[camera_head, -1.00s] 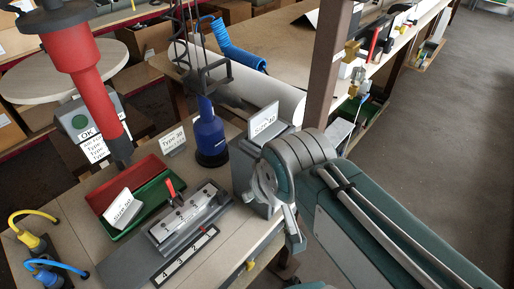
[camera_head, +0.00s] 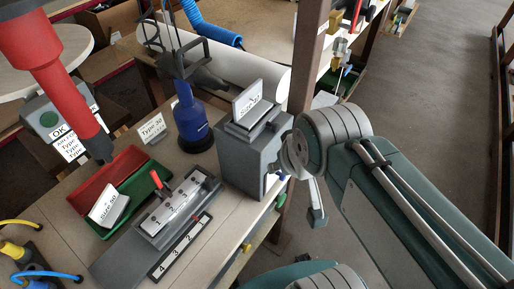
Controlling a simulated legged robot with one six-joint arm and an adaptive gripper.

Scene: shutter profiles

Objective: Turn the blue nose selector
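A blue bottle-shaped tool (camera_head: 190,118) stands upright on the bench behind the grey numbered block (camera_head: 178,205). A small blue part (camera_head: 282,176) shows at the right side of the grey box (camera_head: 246,158), beside my gripper; I cannot tell for certain which blue part is the nose selector. My gripper (camera_head: 311,200) is at the right end of the grey box, beyond the bench's edge. One finger points down. The other finger is largely hidden, so its opening is unclear. I cannot tell whether it touches the box.
A red and a green tray (camera_head: 120,190) lie left of the numbered block, which has a small red lever (camera_head: 157,180). A red tool (camera_head: 55,75) hangs over the left of the bench. A brown post (camera_head: 305,60) stands behind my arm. Floor at the right is clear.

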